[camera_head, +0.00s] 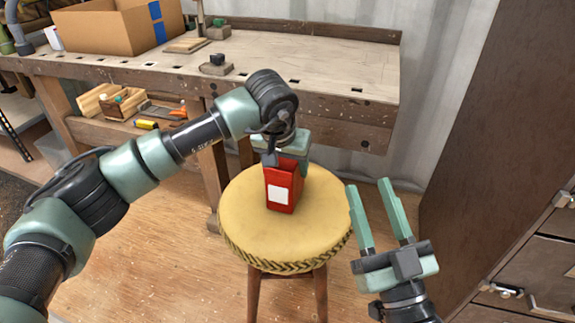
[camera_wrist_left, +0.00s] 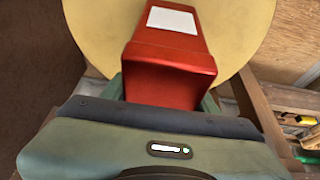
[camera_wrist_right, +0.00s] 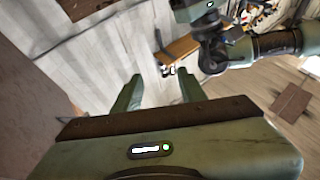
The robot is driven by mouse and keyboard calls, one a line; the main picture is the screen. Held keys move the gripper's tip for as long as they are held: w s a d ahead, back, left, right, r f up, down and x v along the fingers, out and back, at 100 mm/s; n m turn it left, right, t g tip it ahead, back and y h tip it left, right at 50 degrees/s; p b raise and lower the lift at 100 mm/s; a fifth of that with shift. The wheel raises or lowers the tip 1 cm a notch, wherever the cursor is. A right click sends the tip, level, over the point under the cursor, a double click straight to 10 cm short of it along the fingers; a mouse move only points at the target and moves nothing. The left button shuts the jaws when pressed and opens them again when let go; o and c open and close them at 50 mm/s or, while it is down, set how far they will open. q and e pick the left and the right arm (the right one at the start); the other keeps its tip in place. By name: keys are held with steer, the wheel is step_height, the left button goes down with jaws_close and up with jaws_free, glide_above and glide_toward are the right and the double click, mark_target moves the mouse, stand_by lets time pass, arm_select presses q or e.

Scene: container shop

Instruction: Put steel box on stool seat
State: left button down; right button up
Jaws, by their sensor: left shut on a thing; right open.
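The steel box (camera_head: 284,188) is red with a white label and stands upright at the yellow round stool seat (camera_head: 310,220). My left gripper (camera_head: 281,160) is shut on the box from above and behind. In the left wrist view the red box (camera_wrist_left: 172,70) sits between the fingers, with the yellow seat (camera_wrist_left: 90,25) behind it. I cannot tell whether the box's base touches the seat. My right gripper (camera_head: 381,215) is open and empty to the right of the stool, its fingers pointing up in the head view. It also shows open in the right wrist view (camera_wrist_right: 158,95).
A wooden workbench (camera_head: 310,75) stands behind the stool, with a cardboard box (camera_head: 105,30) on it. A dark cabinet (camera_head: 490,110) with drawers is at the right. The seat around the box is bare.

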arm_select(q)
steer(key=shift+c, duration=2.1)
jaws_free()
arm_select(e)
steer(key=shift+s+r, duration=0.1)
arm_select(q)
steer(key=shift+r, duration=0.25)
steer(key=p+v, duration=0.2)
steer(key=v, duration=0.4)
steer(key=shift+s+a+r, duration=0.1)
steer(key=shift+r, duration=0.25)
steer(key=v, duration=0.4)
steer(key=shift+s+r+p, duration=0.15)
steer(key=shift+r+p, duration=0.1)
steer(key=shift+p, duration=0.1)
steer(key=shift+s+r, duration=0.1)
arm_select(e)
step_height(320, 180, down, 12)
steer(key=w+d+g+h, duration=0.1)
steer(key=g+h, duration=0.1)
steer(key=g, duration=0.5)
steer(key=shift+w+d, duration=0.15)
steer(key=shift+d, duration=0.05)
